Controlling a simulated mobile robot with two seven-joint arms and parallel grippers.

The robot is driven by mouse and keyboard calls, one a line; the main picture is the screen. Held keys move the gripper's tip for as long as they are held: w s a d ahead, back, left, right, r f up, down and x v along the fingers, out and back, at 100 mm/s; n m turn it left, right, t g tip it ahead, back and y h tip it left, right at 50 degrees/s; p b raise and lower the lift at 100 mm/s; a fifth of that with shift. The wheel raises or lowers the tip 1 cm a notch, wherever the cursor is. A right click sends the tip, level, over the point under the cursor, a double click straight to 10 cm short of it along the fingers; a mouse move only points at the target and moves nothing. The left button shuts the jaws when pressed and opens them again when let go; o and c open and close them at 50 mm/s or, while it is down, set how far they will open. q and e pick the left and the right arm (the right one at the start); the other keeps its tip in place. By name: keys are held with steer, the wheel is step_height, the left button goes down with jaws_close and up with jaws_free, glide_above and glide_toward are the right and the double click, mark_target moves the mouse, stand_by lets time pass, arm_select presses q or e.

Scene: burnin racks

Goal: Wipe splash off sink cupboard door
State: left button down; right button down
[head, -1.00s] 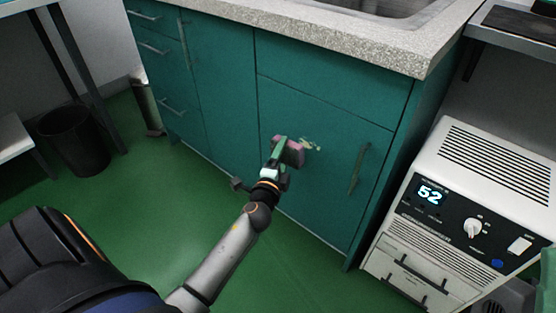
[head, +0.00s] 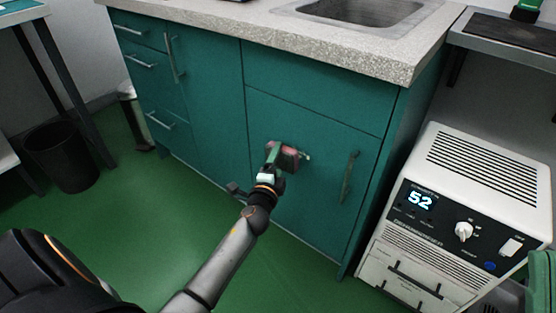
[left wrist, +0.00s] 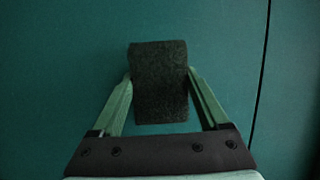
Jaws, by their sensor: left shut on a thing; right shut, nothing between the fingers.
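The teal sink cupboard door (head: 300,195) has a vertical bar handle (head: 348,177) near its right edge. A small pale splash (head: 307,156) shows on the door just right of the pad, and the pad may hide part of it. My left gripper (head: 272,160) is shut on a pad (head: 290,157), pinkish with a dark face in the head view. In the left wrist view the pad (left wrist: 160,82) is dark grey and sits between the green fingers, in front of the door. I cannot tell whether it touches the door.
The speckled counter (head: 350,50) with a steel sink (head: 370,12) overhangs the cupboard. A white unit (head: 465,205) reading 52 stands close on the right. A black bin (head: 62,158) stands at left. Green floor (head: 165,215) is clear before the drawers.

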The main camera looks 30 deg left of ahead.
arm_select(q)
steer(key=shift+w+b, duration=0.3)
steer(key=shift+w, duration=0.75)
steer(key=shift+d, duration=0.15)
